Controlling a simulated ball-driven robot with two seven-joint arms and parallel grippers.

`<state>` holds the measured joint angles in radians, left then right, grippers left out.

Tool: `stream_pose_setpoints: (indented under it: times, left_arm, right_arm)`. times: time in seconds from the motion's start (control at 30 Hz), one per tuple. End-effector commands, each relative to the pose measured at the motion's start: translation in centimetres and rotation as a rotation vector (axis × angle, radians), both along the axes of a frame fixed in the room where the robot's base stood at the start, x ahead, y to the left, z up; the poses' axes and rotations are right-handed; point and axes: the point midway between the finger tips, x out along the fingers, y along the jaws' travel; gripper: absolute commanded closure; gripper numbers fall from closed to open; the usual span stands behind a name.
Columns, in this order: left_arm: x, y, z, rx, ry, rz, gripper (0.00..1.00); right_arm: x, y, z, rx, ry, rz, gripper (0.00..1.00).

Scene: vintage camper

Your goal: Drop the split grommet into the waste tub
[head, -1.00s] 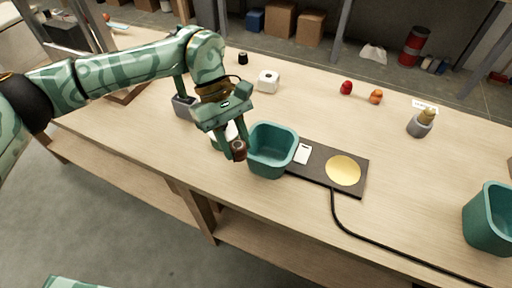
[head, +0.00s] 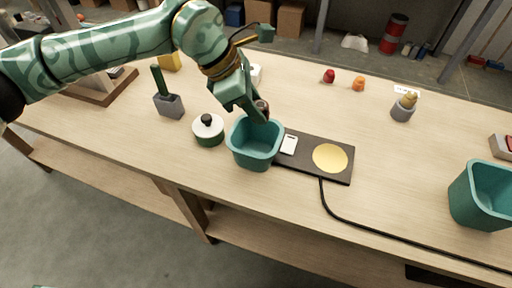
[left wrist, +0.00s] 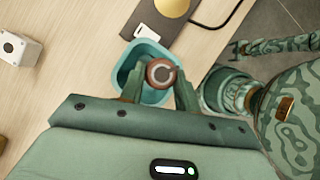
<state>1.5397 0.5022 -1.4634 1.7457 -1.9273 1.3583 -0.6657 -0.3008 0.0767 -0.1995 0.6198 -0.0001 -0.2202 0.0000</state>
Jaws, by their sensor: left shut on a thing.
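My left gripper (head: 256,112) is shut on the split grommet (head: 262,107), a small brown ring. In the left wrist view the grommet (left wrist: 160,73) sits between the two fingers (left wrist: 160,84), its face showing a pale C-shaped mark. A teal open tub (head: 254,157) stands on the bench. The gripper is above its back rim in the head view, and the wrist view shows the grommet in front of the tub's opening (left wrist: 121,76). A second teal tub (head: 478,205) stands at the far right. Which is the waste tub I cannot tell. My right gripper is not in view.
A dark board with a yellow disc (head: 330,158) and a cable adjoins the near tub. A lidded pot (head: 208,130) stands left of it, a grey block with a green handle (head: 169,105) further left. Red and orange items (head: 358,84) lie behind.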

Motion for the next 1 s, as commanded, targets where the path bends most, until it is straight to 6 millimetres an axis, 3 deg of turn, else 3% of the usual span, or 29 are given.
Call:
stream_pose_setpoints:
  times: [0.03, 0.2, 0.47, 0.5, 0.6, 0.87, 1.0]
  left_arm:
    - [0.0, 0.0, -1.2, 0.000, 0.004, -0.001, 0.97]
    - [0.0, 0.0, -2.8, 0.000, 0.002, 0.000, 0.97]
    - [0.0, 0.0, -2.8, 0.000, 0.000, 0.000, 0.97]
    - [0.0, 0.0, -2.8, 0.000, 0.000, 0.000, 0.66]
    - [0.0, 0.0, -2.8, 0.000, 0.000, 0.000, 0.43]
    - [0.0, 0.0, -2.7, 0.000, 0.000, 0.000, 0.43]
    - [0.0, 0.6, -1.6, 0.000, -0.003, 0.001, 0.43]
  right_arm:
    - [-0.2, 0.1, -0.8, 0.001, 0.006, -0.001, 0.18]
    - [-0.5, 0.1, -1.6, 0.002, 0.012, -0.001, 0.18]
    - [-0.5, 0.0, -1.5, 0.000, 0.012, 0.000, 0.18]
    - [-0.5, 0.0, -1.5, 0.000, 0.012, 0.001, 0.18]
    - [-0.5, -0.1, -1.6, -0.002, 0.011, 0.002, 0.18]
    - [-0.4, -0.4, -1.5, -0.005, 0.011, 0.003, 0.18]
    - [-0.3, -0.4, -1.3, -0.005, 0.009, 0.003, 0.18]
